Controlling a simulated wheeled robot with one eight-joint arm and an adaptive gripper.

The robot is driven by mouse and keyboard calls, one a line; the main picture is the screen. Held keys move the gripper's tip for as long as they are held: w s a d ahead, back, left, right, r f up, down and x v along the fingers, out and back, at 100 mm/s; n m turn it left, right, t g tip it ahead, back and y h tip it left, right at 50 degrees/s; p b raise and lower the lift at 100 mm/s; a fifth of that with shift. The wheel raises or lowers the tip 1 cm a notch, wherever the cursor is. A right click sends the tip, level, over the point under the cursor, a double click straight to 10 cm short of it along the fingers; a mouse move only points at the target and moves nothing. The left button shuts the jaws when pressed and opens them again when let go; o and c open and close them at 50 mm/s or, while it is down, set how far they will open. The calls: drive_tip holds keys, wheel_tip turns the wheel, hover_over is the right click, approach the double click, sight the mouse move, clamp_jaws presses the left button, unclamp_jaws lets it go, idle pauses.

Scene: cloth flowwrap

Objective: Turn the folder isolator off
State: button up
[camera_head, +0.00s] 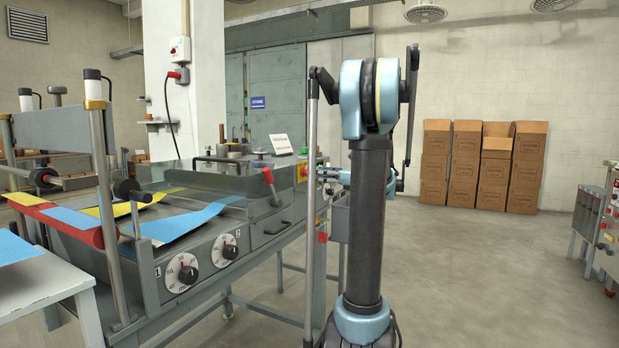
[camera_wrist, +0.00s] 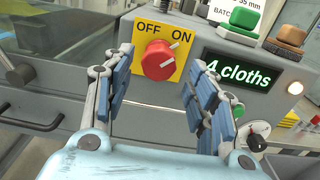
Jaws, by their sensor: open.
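The isolator is a round red knob (camera_wrist: 158,60) on a yellow plate (camera_wrist: 138,65) marked OFF at left and ON at right. A pale mark near the knob's upper right edge seems to point toward ON. In the wrist view my gripper (camera_wrist: 156,78) is open, its blue-padded fingers either side of the knob and a little in front of it. I see no contact. My gripper is there too, partly hidden behind my arm.
A green-lit cloth-count display (camera_wrist: 242,72) sits right of the plate, with a green button (camera_wrist: 237,109) below it. Green and orange buttons (camera_wrist: 291,30) stand above. A red-handled lever (camera_head: 270,184) is on the machine's front. Cardboard boxes (camera_head: 481,166) stand far right; the floor between is clear.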

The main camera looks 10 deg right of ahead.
sight(308, 172)
drive_tip(key=shift+x, duration=2.15)
drive_tip(key=c, duration=1.1)
